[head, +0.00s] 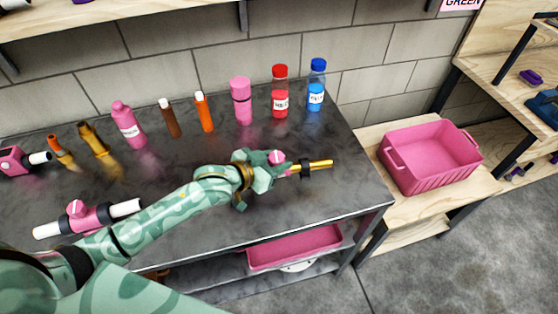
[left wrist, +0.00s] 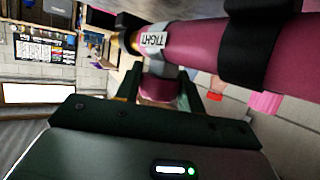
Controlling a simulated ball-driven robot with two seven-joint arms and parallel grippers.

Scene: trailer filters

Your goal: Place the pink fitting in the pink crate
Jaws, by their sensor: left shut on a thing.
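My left gripper (head: 268,168) is over the right part of the dark table, shut on a pink fitting (head: 277,157) with a yellow end and a black band pointing right. The left wrist view shows the held pink fitting (left wrist: 205,45) close up, with a black band and a label reading "TIGHT"; its lower part is between the fingers. The pink crate (head: 466,172) stands on a wooden stand right of the table, apart from the gripper, and looks empty. Another pink fitting (head: 90,218) with white ends lies at the table's left. My right gripper is not in view.
Along the back of the table (head: 230,236) stand a pink bottle (head: 129,126), a pink canister (head: 241,101), a red bottle (head: 280,92), a blue bottle (head: 316,85) and brown and orange pieces. A pink tray (head: 295,247) sits on the shelf below. A gap separates table and stand.

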